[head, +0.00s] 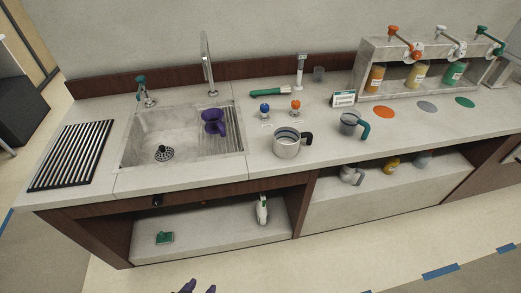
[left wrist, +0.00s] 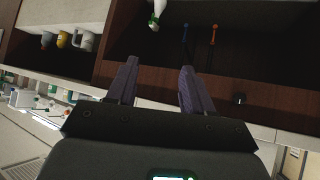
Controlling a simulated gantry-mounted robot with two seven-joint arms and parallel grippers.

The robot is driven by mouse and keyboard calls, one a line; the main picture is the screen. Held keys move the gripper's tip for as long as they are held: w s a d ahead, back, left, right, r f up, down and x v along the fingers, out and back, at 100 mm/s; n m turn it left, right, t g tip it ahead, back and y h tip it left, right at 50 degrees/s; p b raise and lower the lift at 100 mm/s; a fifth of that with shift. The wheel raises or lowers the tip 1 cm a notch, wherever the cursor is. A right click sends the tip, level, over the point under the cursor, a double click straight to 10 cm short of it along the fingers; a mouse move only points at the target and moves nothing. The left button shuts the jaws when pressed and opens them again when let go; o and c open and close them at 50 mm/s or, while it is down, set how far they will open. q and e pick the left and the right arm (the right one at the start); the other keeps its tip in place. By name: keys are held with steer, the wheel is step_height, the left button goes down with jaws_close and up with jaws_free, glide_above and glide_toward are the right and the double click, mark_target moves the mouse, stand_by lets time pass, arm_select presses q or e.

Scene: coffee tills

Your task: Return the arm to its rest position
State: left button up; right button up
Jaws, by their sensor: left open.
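My left gripper (head: 196,287) shows only as two dark purple fingertips at the bottom edge of the head view, in front of the counter and apart from it. In the left wrist view the left gripper (left wrist: 158,85) has its two fingers spread, with nothing between them. Beyond the fingers is the dark wood front of the cabinet (left wrist: 225,92). My right gripper is in neither view.
The counter (head: 215,188) holds a sink with a purple cup (head: 213,121), a metal pitcher (head: 287,147), a teal-handled pitcher (head: 348,126) and a dispenser rack. A white bottle (head: 262,210) stands on the lower shelf. The floor in front is clear.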

arm_select(q)
steer(key=s+a+g+y+p, duration=0.1)
steer(key=s+a+g+y, duration=0.2)
steer(key=s+a+g, duration=0.4)
step_height(320, 180, up, 34)
steer(key=s+d+t+p, duration=0.1)
steer(key=p, duration=3.2)
steer(key=shift+d+f+n, duration=0.15)
steer(key=shift+f+n, duration=0.05)
steer(key=shift+n, duration=0.1)
